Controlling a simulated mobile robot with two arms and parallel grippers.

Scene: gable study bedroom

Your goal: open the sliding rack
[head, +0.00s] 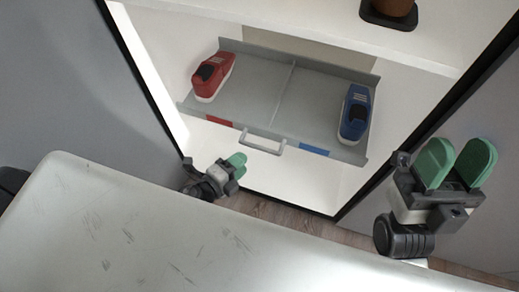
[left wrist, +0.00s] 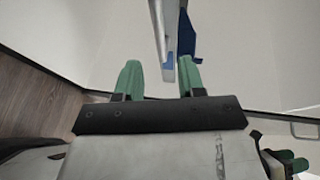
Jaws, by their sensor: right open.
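The sliding rack (head: 265,92) is a grey tray with a centre divider inside a white cabinet. Its pale bar handle (head: 262,143) is on the front edge, between a red label (head: 219,121) and a blue label (head: 314,151). My left gripper (head: 237,166) is low in front of the rack, left of the handle and apart from it. In the left wrist view its green fingers (left wrist: 159,80) are spread with nothing held; part of the rack (left wrist: 160,35) shows beyond them. My right gripper (head: 456,164) is open and empty, right of the cabinet.
A red shoe (head: 213,76) stands on the rack's left half and a blue shoe (head: 355,113) on its right. A shelf (head: 300,25) above holds a dark-based object (head: 389,12). A scuffed white surface (head: 150,235) fills the lower foreground. Wood floor (head: 290,215) shows before the cabinet.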

